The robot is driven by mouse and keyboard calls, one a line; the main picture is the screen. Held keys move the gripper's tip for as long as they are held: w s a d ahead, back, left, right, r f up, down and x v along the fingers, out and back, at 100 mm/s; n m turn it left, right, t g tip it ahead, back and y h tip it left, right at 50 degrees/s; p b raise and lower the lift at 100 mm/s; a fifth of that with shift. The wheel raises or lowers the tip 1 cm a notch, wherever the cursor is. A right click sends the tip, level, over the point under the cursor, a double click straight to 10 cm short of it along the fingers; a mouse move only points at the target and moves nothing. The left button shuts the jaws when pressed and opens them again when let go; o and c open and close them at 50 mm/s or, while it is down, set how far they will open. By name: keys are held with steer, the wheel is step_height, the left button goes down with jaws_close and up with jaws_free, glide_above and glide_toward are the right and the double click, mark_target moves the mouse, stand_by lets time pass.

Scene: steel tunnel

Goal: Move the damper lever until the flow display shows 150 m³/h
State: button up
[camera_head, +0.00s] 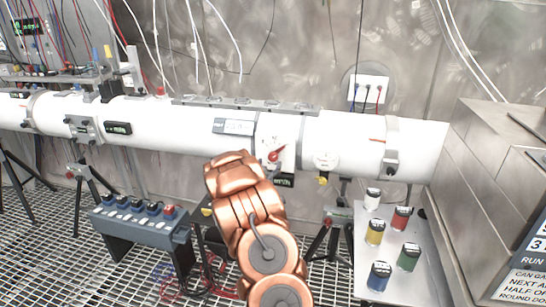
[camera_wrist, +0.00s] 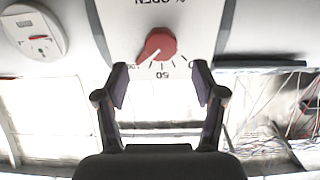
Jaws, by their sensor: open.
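The red damper lever (camera_head: 274,156) sits on a white plate on the white duct (camera_head: 352,135). In the wrist view, which is upside down, the red lever (camera_wrist: 160,44) shows below "% OPEN" lettering, with scale marks and a "50" beside it. Its narrow end points to the lower left there. My gripper (camera_wrist: 160,82) is open and empty, its fingers on either side of and just short of the lever. In the head view my copper arm hides the gripper. A small dark display (camera_head: 284,181) hangs under the plate; its reading is too small to tell.
A grey labelled box (camera_head: 234,127) and another small display (camera_head: 118,128) sit on the duct. A round gauge (camera_head: 326,160) is right of the lever. A tray (camera_head: 372,213) with coloured jars and a steel cabinet (camera_head: 489,170) stand at right. Cables hang above.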

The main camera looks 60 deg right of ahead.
mark_target(272, 157)
steer(key=shift+p+x, duration=1.25)
steer(key=shift+x, duration=1.9)
steer(key=shift+w+d+f, duration=0.1)
steer(key=shift+w+d, duration=0.1)
steer(key=shift+d, duration=0.2)
steer(key=c, duration=1.1)
steer(key=shift+c, duration=0.2)
